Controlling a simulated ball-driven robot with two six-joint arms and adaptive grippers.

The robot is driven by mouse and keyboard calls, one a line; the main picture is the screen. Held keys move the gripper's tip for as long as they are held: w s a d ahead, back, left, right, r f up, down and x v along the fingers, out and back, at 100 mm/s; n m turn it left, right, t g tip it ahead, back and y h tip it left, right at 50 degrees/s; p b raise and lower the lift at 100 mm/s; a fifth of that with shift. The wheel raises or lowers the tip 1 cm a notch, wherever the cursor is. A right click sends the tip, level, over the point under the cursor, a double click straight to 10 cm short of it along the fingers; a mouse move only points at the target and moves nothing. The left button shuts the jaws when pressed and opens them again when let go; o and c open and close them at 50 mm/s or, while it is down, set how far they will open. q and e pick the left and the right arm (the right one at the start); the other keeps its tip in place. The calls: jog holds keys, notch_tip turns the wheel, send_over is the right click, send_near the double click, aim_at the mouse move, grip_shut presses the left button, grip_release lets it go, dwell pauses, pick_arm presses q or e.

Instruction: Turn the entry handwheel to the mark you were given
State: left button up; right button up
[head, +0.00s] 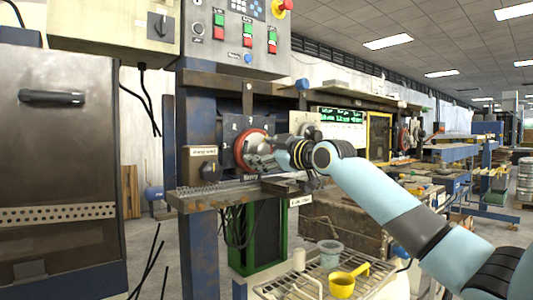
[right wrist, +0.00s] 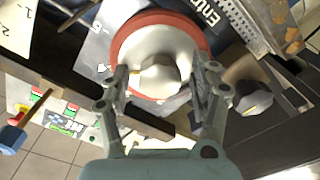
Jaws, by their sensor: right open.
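The entry handwheel (head: 247,149) has a red rim and a pale hub and sits on a dark plate of the machine. In the right wrist view the handwheel (right wrist: 197,35) fills the upper middle, with a pale faceted knob (right wrist: 160,78) at its centre. My right gripper (right wrist: 162,82) is open, its fingers at either side of the knob; I cannot tell whether they touch it. In the head view my right gripper (head: 275,153) is in front of the wheel's right side and partly hides it. My left gripper is out of view.
A small box with a dark selector knob (head: 205,168) is left of the wheel. A rusty ledge (head: 215,200) runs below it. A control panel with coloured buttons (head: 245,35) is above. A yellow cup (head: 342,285) and a grey bucket (head: 330,252) stand on a rack below.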

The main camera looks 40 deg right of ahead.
jog(key=s, duration=0.7)
jog(key=shift+s+d, duration=0.15)
jog(key=shift+d, duration=0.1)
